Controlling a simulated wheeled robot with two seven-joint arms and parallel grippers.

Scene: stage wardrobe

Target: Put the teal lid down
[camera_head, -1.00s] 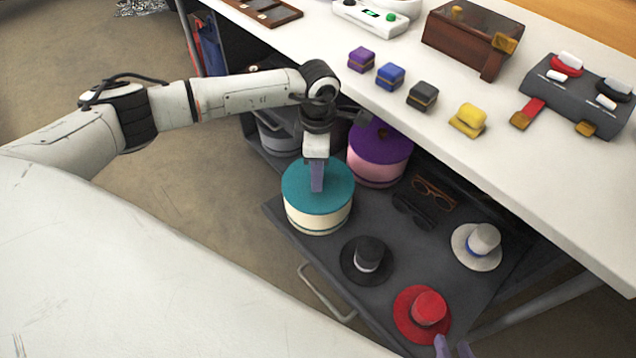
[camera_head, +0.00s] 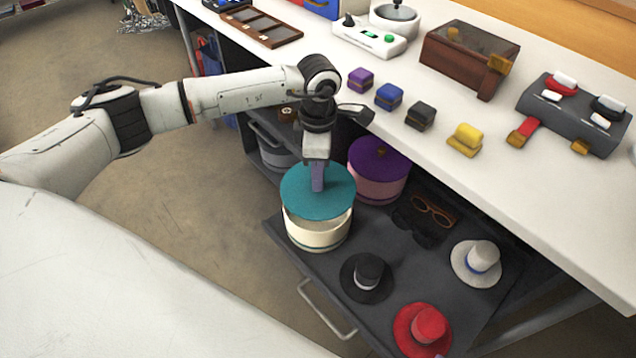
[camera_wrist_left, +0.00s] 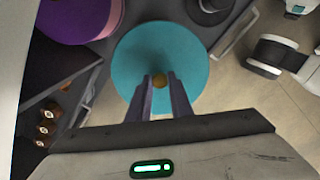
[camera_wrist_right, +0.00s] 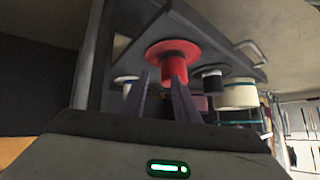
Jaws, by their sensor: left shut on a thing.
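The teal lid (camera_head: 300,192) is a round disc with a small brass knob (camera_wrist_left: 159,80). My left gripper (camera_head: 317,188) is shut on the knob. The lid, also in the left wrist view (camera_wrist_left: 190,50), is held just above the round cream box (camera_head: 318,236), with a gap through which part of the box's inside shows. The lid hides the rest of the opening. My right gripper (camera_wrist_right: 161,76) is open and empty in the right wrist view, with the red hat (camera_wrist_right: 174,60) beyond its fingers.
The cream box stands on a dark pulled-out shelf (camera_head: 310,262). A pink box with a purple lid (camera_head: 378,160) is close behind it. Black (camera_head: 367,276), red (camera_head: 423,330) and white (camera_head: 477,262) hats and glasses (camera_head: 433,211) lie to the right. The white counter (camera_head: 560,215) overhangs the back.

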